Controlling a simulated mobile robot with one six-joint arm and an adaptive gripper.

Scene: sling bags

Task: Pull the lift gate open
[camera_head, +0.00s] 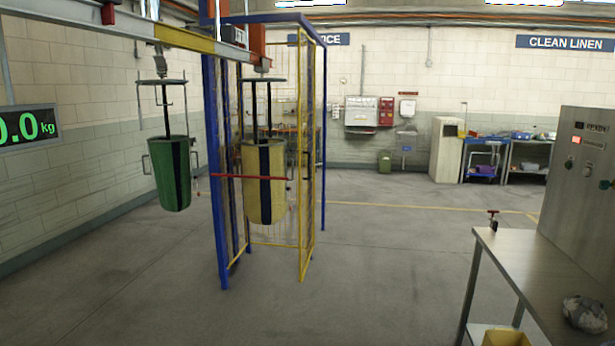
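The lift stands left of centre as a tall blue frame (220,190). A yellow-framed mesh panel (306,160), which looks like the lift gate, stands nearly edge-on at the frame's right side. I cannot tell for sure whether it is the gate or a side panel, or how far open it is. A thin red bar (240,177) runs level across the front. A yellow sling bag (270,205) with a dark stripe hangs behind the bar. My gripper is not in view.
A green sling bag (172,180) hangs from the overhead rail (120,25) to the left. A metal table (520,262) and a steel control cabinet (590,180) stand at the right. The grey floor (380,270) between lift and table is clear.

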